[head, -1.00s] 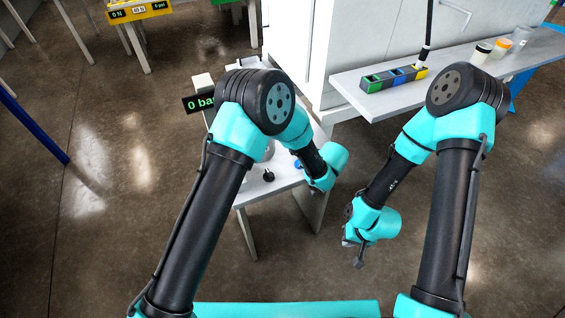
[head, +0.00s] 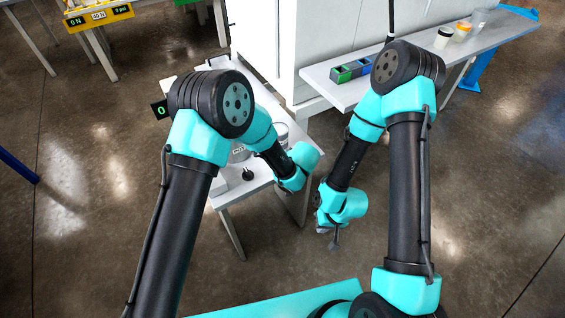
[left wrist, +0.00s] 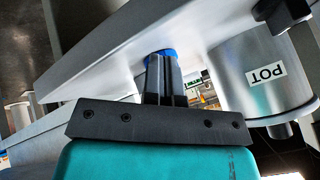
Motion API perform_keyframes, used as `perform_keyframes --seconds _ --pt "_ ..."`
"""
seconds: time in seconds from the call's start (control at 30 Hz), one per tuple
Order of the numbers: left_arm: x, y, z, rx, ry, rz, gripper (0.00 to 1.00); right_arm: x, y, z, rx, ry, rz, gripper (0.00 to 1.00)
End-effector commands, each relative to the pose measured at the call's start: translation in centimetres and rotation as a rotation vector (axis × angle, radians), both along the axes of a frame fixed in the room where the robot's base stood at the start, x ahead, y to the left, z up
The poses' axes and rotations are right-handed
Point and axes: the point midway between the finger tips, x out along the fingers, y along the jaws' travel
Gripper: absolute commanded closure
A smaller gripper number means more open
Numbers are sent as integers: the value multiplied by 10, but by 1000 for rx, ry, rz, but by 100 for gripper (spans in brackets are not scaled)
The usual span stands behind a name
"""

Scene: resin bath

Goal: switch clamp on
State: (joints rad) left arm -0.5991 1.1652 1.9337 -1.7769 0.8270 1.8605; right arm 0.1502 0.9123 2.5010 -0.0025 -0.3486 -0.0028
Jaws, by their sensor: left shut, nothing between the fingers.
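My left gripper (left wrist: 165,72) is shut and empty in the left wrist view. Its fingertips are at a blue round part (left wrist: 160,53) on the pale table; I cannot tell whether they touch it. No clamp label is readable, so I cannot tell whether this part is the clamp switch. A grey cylinder marked POT (left wrist: 262,78) stands beside the fingers. In the head view my left wrist hides its fingers and the blue part. My right gripper (head: 334,242) hangs over open floor, too small to tell its opening.
The small white table (head: 228,196) carries a black knob (head: 248,174) and a black display (head: 160,108). A white cabinet (head: 262,40) stands behind. Floor at right is clear.

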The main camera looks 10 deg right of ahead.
Motion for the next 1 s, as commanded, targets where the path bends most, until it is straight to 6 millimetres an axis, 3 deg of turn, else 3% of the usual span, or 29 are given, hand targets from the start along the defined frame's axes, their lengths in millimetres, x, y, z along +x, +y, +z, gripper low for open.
perform_keyframes --seconds 0.53,1.0 --pt "-5 -1 6 0 -2 -1 100 0 0 0 0 0 0 100" --pt "-40 -16 55 -1 -2 -3 100 0 0 0 0 0 0 100"
